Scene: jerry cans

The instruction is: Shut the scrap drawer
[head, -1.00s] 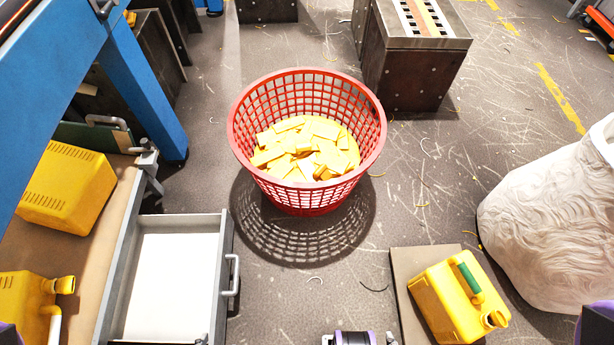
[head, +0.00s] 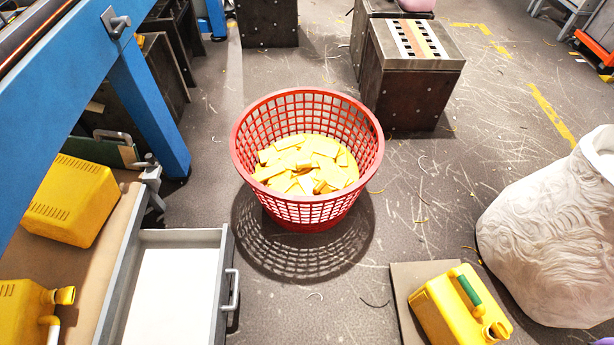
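The grey scrap drawer (head: 226,262) stands pulled open at the lower left in the head view. Its white bottom (head: 160,295) is bare where it shows, and its near end is cut off by the frame edge. A light grey bar handle (head: 235,289) is on its right-hand front. Neither of my grippers shows in the head view. Only a small purple patch shows at the bottom right corner.
A red basket (head: 308,210) with yellow scraps (head: 305,165) stands on the floor beyond the drawer. Yellow cans (head: 70,200) sit on the shelf left of the drawer. Another yellow can (head: 445,305) is on a board at right, near a white sack (head: 545,235). Floor right of the handle is clear.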

